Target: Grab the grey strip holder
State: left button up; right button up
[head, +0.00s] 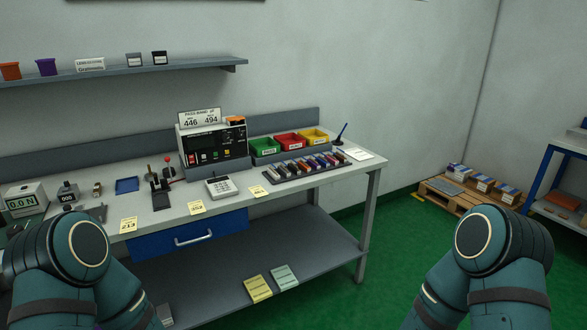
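A long dark grey holder (272,177) lies on the right part of the workbench, with a row of several small coloured pieces standing in it. It is the closest match I see to the grey strip holder, but I cannot tell for certain. Nothing of mine touches it. Only rounded teal joints of my two arms show, at the lower left and lower right. Both grippers are out of view.
The workbench (290,190) also bears a black-fronted instrument (215,145), a keypad device (221,187), green (263,146), red (290,142) and yellow (314,136) bins, and yellow notes. A pallet (440,192) with boxes stands at right. Green floor between is clear.

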aim_at(281, 170)
jog(key=i+j+z, duration=0.15)
jog(key=i+z, duration=0.2)
jog(key=i, duration=0.5)
